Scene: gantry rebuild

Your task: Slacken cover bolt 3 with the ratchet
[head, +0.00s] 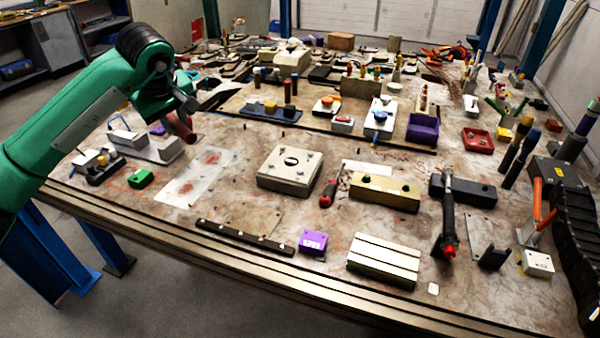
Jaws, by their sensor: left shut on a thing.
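A square beige cover (272,177) with a central hole and several bolts on top lies flat near the middle of the bench. I cannot read which bolt is number 3. My left gripper (181,112) is at the upper left, above the bench and left of the cover, well apart from it. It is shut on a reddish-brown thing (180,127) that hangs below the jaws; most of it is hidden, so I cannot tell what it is. A long tool with a black grip and red end (448,215), perhaps the ratchet, lies at the right across a black block. My right gripper is out of view.
A brass-coloured block (372,197) and a red-handled screwdriver (328,194) are right of the cover. A black strip (245,238), a purple block (313,242) and a grooved block (384,262) lie near the front edge. The bench's back is crowded. A pale plate (190,185) lies left of the cover.

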